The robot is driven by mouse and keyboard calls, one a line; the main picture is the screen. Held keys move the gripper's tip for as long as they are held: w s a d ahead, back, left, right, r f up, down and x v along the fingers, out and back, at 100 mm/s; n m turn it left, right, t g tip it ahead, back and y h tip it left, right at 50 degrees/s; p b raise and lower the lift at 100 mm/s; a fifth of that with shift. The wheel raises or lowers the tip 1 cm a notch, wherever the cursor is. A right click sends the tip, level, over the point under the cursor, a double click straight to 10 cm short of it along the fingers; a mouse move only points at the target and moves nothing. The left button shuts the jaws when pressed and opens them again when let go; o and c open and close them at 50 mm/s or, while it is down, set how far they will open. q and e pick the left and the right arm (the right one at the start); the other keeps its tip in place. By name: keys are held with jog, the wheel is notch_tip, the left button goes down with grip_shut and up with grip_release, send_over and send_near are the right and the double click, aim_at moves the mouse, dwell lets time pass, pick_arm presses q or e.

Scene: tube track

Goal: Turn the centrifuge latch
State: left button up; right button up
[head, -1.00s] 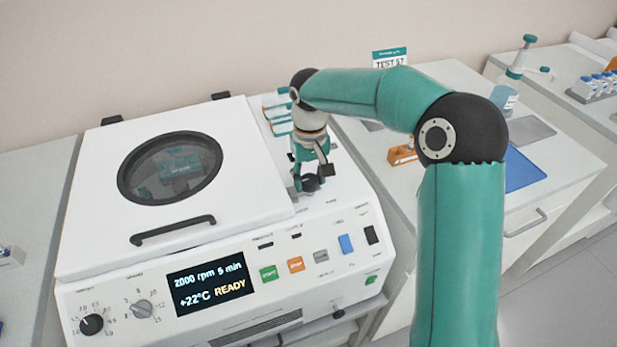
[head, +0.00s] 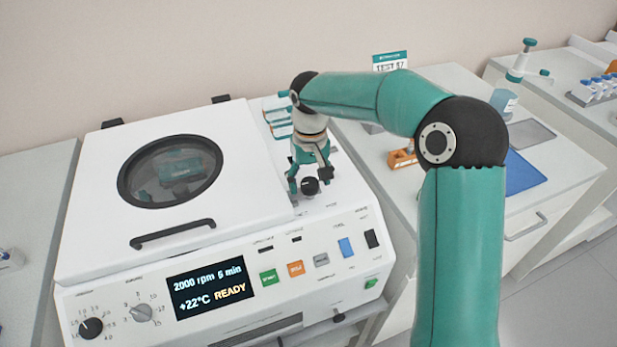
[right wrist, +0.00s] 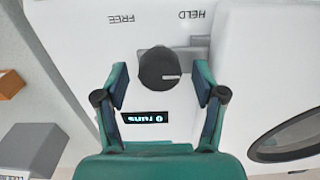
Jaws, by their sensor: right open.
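The centrifuge (head: 250,175) is white, its lid (head: 100,190) closed with a round dark window. The latch is a black round knob (head: 310,186) on the top, right of the lid. In the right wrist view the latch knob (right wrist: 159,69) carries a pale line pointing right, with the labels FREE and HELD upside down beyond it. My right gripper (head: 311,180) points down over the knob. In the right wrist view its open fingers (right wrist: 160,85) stand on either side of the knob, apart from it. My left gripper is not in view.
A small display (right wrist: 144,117) lies beside the knob. Teal and white items (head: 276,115) stand behind it. The right bench holds an orange block (head: 402,158), a blue mat (head: 522,172) and a bottle (head: 504,102). The lid's black handle (head: 173,234) is left of the gripper.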

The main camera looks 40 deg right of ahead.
aim_at(310, 182)
jog(key=shift+r, duration=0.1)
notch_tip(310, 182, up, 12)
dwell(0.5)
